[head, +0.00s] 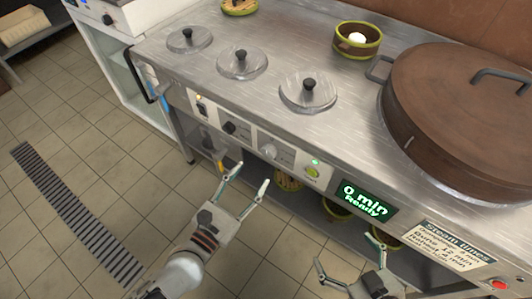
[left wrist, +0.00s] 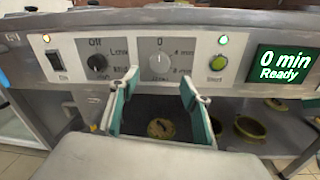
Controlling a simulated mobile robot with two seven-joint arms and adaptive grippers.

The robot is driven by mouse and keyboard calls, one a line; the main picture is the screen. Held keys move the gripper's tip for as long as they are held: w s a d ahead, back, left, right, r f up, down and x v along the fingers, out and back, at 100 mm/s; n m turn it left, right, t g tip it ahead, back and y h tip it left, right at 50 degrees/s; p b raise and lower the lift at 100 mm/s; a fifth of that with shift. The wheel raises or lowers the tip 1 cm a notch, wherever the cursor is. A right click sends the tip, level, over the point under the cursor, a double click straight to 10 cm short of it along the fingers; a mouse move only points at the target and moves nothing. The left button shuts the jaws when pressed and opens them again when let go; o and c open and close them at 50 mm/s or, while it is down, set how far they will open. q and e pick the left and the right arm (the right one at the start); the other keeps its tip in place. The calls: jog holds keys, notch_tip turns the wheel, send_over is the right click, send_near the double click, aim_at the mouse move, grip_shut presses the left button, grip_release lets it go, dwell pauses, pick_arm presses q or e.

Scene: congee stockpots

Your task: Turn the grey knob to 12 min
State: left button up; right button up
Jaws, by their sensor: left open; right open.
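The grey knob (head: 268,151) is on the front panel of the steel counter. My right gripper (head: 345,250) is open and empty, low in front of the counter near the display.
A black knob (left wrist: 97,62) and a switch (left wrist: 58,66) are left of the grey knob, and a green button (left wrist: 218,62) is right of it. A steam times sign (head: 447,243) and red button (head: 499,284) are further right. A large brown lidded pot (head: 440,140) stands on top.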

aim_at(267, 155)
pick_arm(q)
jog(key=shift+x, duration=3.9)
jog(key=c, duration=1.1)
